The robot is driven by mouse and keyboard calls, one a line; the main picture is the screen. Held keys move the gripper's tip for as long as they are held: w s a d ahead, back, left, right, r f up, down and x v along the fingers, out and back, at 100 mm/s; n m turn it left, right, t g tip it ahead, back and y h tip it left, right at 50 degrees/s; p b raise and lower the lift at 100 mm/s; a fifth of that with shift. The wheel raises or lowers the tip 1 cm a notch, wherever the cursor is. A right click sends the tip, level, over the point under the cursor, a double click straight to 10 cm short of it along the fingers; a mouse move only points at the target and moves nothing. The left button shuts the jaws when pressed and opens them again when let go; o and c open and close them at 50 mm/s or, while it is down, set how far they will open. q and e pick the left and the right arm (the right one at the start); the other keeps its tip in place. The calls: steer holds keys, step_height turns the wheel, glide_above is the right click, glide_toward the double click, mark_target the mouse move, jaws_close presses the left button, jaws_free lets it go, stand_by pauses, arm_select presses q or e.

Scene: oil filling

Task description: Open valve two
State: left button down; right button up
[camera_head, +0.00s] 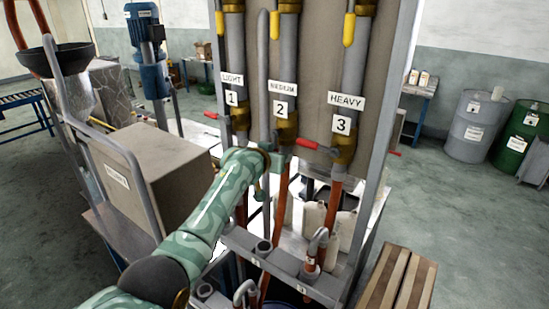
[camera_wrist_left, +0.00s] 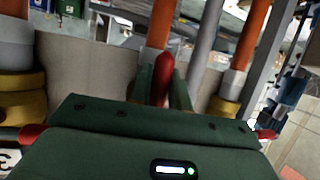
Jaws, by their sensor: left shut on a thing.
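Valve two's brass body (camera_head: 287,128) sits on the middle pipe, below the labels MEDIUM and 2 (camera_head: 281,107). My left arm reaches in from the lower left in the head view. My left gripper (camera_head: 273,163) is at valve two, just below its body, and hides its handle there. In the left wrist view the fingers (camera_wrist_left: 161,88) are closed around a red handle (camera_wrist_left: 164,70), which points out between them. The handle's inner end is hidden by the gripper. My right gripper is not in view.
Valve one (camera_head: 239,119) stands left of valve two, with a red handle (camera_head: 211,115). Valve three (camera_head: 344,150) stands right, its red handle (camera_head: 307,144) reaching close to my gripper. A grey box (camera_head: 150,170) is at left. Below are a metal rack (camera_head: 290,275) and hoses.

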arm_select(q)
steer(key=shift+f, duration=0.1)
steer(key=c, duration=1.3)
jaws_free()
steer(key=shift+d, duration=0.1)
steer(key=v, duration=1.6)
steer(key=shift+s, duration=0.2)
